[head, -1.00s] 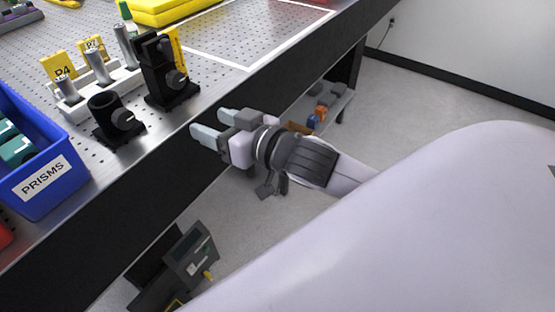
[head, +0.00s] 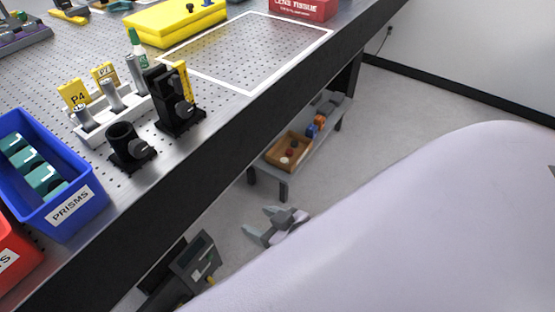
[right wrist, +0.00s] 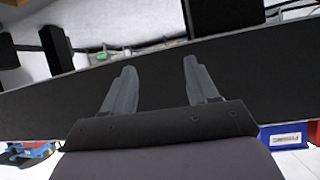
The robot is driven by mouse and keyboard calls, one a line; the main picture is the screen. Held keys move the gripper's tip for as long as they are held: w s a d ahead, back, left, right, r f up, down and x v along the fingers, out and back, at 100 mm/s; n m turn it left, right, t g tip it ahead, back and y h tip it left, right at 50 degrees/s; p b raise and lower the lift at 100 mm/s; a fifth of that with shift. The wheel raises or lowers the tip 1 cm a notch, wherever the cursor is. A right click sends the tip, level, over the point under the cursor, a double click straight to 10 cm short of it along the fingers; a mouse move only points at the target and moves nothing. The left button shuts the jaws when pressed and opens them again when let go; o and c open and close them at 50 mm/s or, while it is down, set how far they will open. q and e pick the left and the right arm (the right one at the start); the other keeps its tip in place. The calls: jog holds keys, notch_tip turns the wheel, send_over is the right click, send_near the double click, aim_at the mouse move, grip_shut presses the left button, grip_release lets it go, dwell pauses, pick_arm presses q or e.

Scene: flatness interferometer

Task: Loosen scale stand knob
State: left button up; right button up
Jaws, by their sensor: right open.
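The black stand with a yellow scale (head: 181,78) is upright near the front edge of the perforated table. Its dark round knob (head: 185,109) faces the edge. My right gripper (head: 259,219) is open and empty, below the tabletop and to the lower right of the stand, apart from it. In the right wrist view its two grey fingers (right wrist: 160,65) are spread in front of the table's black side. I cannot make out the knob in that view. My left gripper is not in view.
A black round holder (head: 126,147) with its own knob stands left of the scale stand. The blue PRISMS bin (head: 88,214) is on the left. A low shelf (head: 283,188) with a wooden tray (head: 272,153) stands below the table. A dark device (head: 194,258) is near the floor.

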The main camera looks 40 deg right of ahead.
jog(key=shift+g, duration=0.5)
jog(key=s+f, duration=0.2)
jog(key=s, duration=0.1)
jog(key=s+f+p, duration=0.1)
jog(key=shift+s+d, duration=0.3)
jog(key=shift+s, duration=0.05)
jog(key=s, duration=0.1)
jog(key=s+f+p, duration=0.1)
jog(key=shift+s+d+f+g+h, duration=0.2)
jog(key=shift+s+g+h, duration=0.1)
jog(key=shift+s+h, duration=0.1)
jog(key=shift+w, duration=0.1)
